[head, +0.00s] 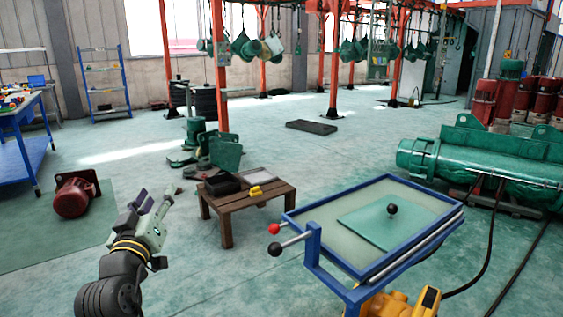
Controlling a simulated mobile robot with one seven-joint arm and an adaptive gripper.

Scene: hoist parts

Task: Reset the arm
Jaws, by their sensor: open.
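My gripper (158,202) is in the head view at the lower left, at the end of my raised arm. Its fingers are apart and nothing shows between them. It is in the air over the floor, to the left of a low wooden table (252,207) in the picture. My arm (122,268) rises from the bottom edge of the picture, and its lower part is cut off.
A blue-framed cart (425,192) with a black ball (392,209) stands at the right front. A red motor (76,195) lies at the left. A large green hoist drum (490,165) is at the right. Open floor (330,160) lies beyond the wooden table.

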